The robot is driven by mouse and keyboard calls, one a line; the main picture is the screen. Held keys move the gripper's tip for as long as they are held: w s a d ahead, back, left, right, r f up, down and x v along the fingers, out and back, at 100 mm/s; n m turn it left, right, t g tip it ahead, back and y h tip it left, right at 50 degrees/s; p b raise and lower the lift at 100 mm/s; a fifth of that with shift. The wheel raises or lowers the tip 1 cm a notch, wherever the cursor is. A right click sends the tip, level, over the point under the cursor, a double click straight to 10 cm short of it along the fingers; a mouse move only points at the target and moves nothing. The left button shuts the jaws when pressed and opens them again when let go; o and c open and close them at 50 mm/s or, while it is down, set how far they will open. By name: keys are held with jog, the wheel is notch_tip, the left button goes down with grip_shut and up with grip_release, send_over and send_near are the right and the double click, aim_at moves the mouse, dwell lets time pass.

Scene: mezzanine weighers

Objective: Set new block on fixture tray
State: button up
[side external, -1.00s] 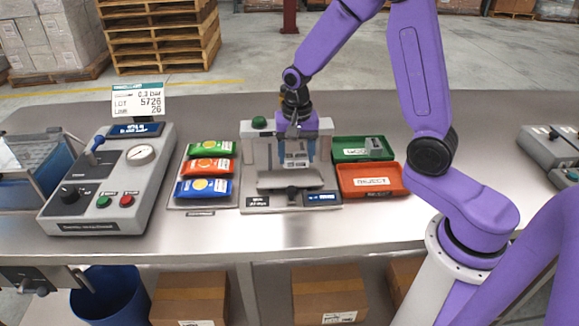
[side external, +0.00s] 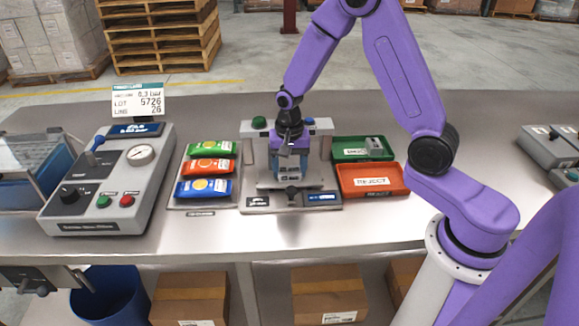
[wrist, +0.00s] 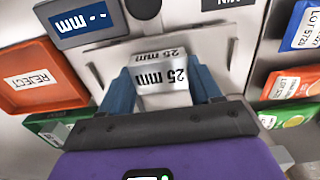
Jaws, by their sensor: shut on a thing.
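My gripper (wrist: 165,88) has its blue fingers shut on a silver metal block (wrist: 163,72) marked "25 mm" in the wrist view. The block is over the light grey plate of the fixture (wrist: 105,62). I cannot tell whether its underside touches that plate. In the side view my gripper (side external: 290,150) is low over the grey fixture (side external: 262,155), between its two posts, and hides the block there.
To the right are a green bin (side external: 345,143) with a metal piece in it and an orange reject bin (side external: 372,180). Several coloured packets (side external: 208,167) lie on the left. A gauge console (side external: 125,180) stands further left. The front counter strip is clear.

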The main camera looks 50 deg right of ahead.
aim_at(289, 169)
jog(key=shift+f, duration=0.15)
jog(key=o, duration=1.2)
jog(key=shift+c, duration=0.2)
notch_tip(289, 169, up, 12)
jog(key=s+a+r+n, duration=0.2)
jog(key=s+a+n, duration=0.4)
jog(key=s+n, duration=0.5)
jog(key=s+d+n, duration=0.1)
jog(key=s+n, duration=0.9)
jog(key=s, duration=0.7)
jog(key=shift+d+r+n, duration=0.2)
jog(key=shift+d+n, duration=0.1)
jog(key=shift+d, duration=0.1)
jog(key=shift+w, duration=0.1)
